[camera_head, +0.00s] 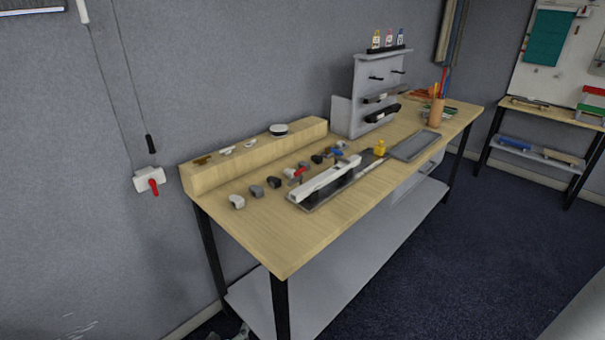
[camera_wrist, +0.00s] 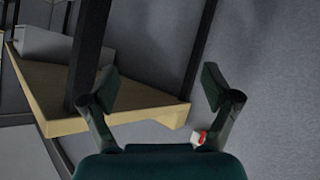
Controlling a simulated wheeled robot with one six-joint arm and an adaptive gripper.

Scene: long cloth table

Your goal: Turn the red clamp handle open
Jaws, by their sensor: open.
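The red clamp handle (camera_head: 153,187) sits on the front of a small white clamp body (camera_head: 143,180) fixed to the grey wall, left of the workbench. It points downward in the head view. In the wrist view the red handle (camera_wrist: 203,136) and part of its white body show small, beside the lower part of the right finger, which partly hides the clamp. My gripper (camera_wrist: 160,87) shows in the wrist view only, with its two dark green fingers spread wide. Nothing is between the fingers, and they appear apart from the handle.
A thin cord with a black end piece (camera_head: 150,143) hangs just above the clamp. The wooden workbench (camera_head: 262,240) stands close to its right; its corner and black leg (camera_wrist: 88,50) show in the wrist view. Parts and a rack stand on the bench. The wall around the clamp is mostly bare.

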